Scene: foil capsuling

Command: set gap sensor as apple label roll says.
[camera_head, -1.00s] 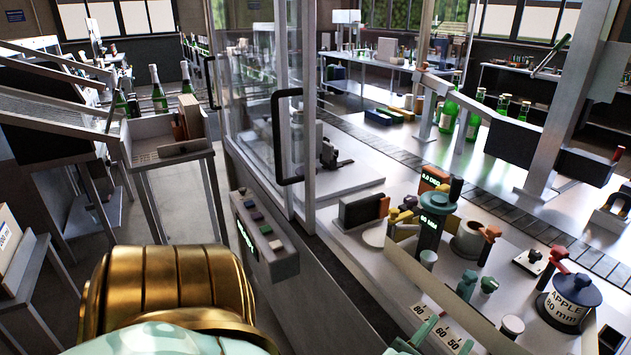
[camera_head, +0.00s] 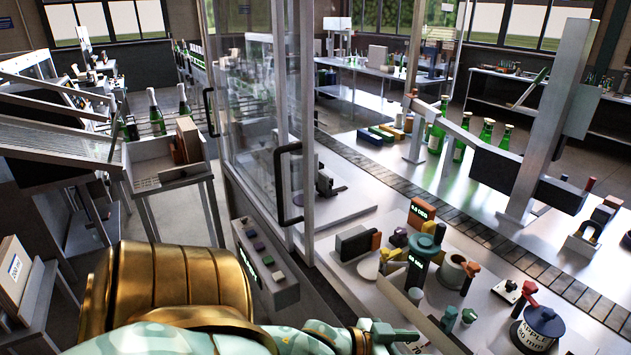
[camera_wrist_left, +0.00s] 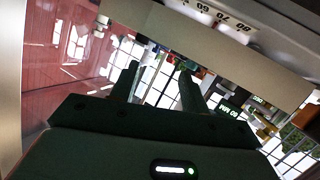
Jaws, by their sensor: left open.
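The apple label roll (camera_head: 537,328) stands at the lower right of the head view, with a dark blue cap and a white label reading "APPLE 80 mm". A teal-topped dark post with a lit green mm readout (camera_head: 420,262) stands left of it; its first digit is hard to read. A white scale plate (camera_head: 415,347) marked in tens is mostly hidden behind my left gripper (camera_head: 395,335); it shows in the left wrist view (camera_wrist_left: 222,18). My left gripper (camera_wrist_left: 158,85) is open, with nothing visible between its fingers. My right gripper is not in view.
Green knobs (camera_head: 449,318) and red-handled clamps (camera_head: 470,272) crowd the bench around the post. A glass-doored cabinet (camera_head: 265,130) and its button panel (camera_head: 264,262) stand to the left. A conveyor (camera_head: 480,235) with green bottles beyond it (camera_head: 486,133) runs behind.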

